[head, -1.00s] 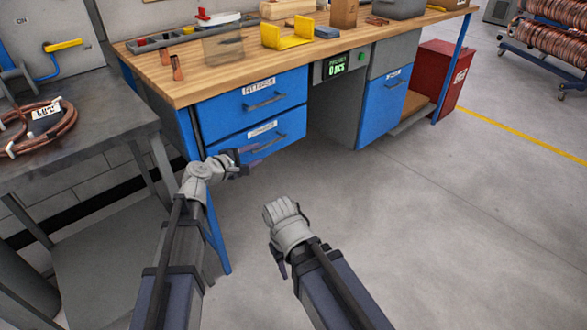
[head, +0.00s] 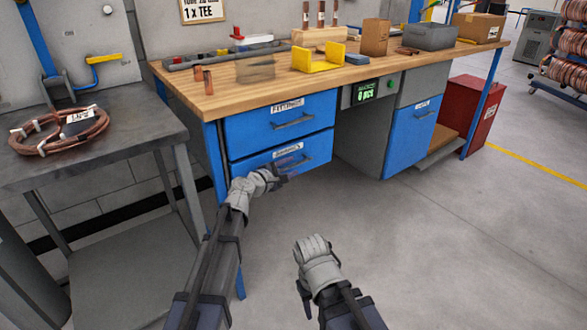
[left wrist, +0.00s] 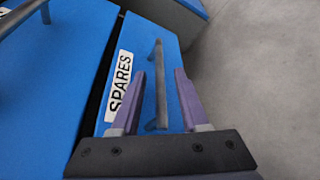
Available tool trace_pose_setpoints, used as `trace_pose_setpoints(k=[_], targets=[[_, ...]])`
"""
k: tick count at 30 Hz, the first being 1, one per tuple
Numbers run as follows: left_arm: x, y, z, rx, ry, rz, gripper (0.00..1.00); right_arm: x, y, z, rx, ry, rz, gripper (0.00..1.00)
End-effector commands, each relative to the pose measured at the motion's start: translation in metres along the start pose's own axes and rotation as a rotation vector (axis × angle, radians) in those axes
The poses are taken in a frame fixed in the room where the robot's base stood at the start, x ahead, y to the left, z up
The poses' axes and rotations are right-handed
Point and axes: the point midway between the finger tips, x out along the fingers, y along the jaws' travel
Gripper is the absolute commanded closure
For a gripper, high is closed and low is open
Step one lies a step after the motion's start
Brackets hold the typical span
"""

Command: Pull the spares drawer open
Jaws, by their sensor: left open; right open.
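The spares drawer (head: 322,150) is the lower blue drawer under the bench's left side. It looks shut. Its SPARES label and grey bar handle (left wrist: 157,95) are clear in the left wrist view, where the drawer front (left wrist: 142,42) fills the middle. My left gripper (head: 288,170) is at this drawer front in the head view. In the left wrist view, the left gripper (left wrist: 160,76) is open, with the handle between its two fingers; contact cannot be told. My right gripper (head: 304,294) is open and empty, low over the floor, its fingers partly hidden.
The wooden bench top (head: 215,97) carries a yellow holder (head: 318,58) and boxes. A grey table (head: 140,130) with a copper coil (head: 60,135) stands at left. The floor in front of the bench is clear.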

Motion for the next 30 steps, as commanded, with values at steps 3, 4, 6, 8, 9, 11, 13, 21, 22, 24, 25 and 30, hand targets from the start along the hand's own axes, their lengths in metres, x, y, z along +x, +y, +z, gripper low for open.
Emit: trace_pose_setpoints(k=[3, 4, 6, 8, 9, 11, 13, 21, 22, 24, 25, 30], targets=[[0.018, 0.0, -0.001, 0.001, 0.0, -0.001, 0.55, 0.004, -0.001, 0.0, -0.001, 0.0, -0.001, 0.5], [0.02, 0.0, -0.001, 0.001, 0.0, -0.001, 0.55, 0.005, -0.001, 0.0, -0.001, 0.0, -0.001, 0.5], [0.022, 0.0, 0.0, 0.001, 0.0, -0.001, 0.55, 0.005, -0.001, 0.0, -0.001, 0.0, -0.001, 0.5], [0.022, 0.0, 0.0, 0.001, 0.0, -0.001, 0.55, 0.005, -0.001, 0.0, -0.001, 0.0, -0.001, 0.5], [0.022, 0.0, 0.0, 0.001, 0.0, -0.001, 0.55, 0.005, -0.001, 0.0, -0.001, 0.0, -0.001, 0.5], [0.022, 0.0, 0.0, 0.001, 0.0, 0.0, 0.55, 0.004, -0.001, 0.0, -0.001, 0.0, -0.001, 0.5], [0.022, 0.0, 0.0, 0.001, 0.0, 0.0, 0.56, 0.004, -0.001, 0.0, -0.001, 0.0, -0.001, 0.5], [0.021, 0.0, 0.0, 0.001, 0.0, 0.0, 0.87, 0.004, -0.001, 0.0, -0.001, 0.0, -0.001, 0.5], [0.021, 0.0, 0.0, 0.001, 0.0, 0.0, 0.9, 0.004, -0.001, 0.0, -0.001, 0.0, -0.001, 0.5], [0.021, 0.0, 0.0, 0.001, 0.0, -0.001, 0.98, 0.004, -0.001, 0.0, -0.001, 0.0, -0.001, 0.5], [0.021, 0.0, 0.0, 0.001, 0.0, -0.001, 1.0, 0.004, -0.001, 0.0, -0.001, 0.0, -0.001, 0.5], [0.021, 0.0, 0.0, 0.001, 0.0, -0.001, 1.0, 0.005, -0.001, 0.0, -0.001, 0.0, -0.001, 0.5]])
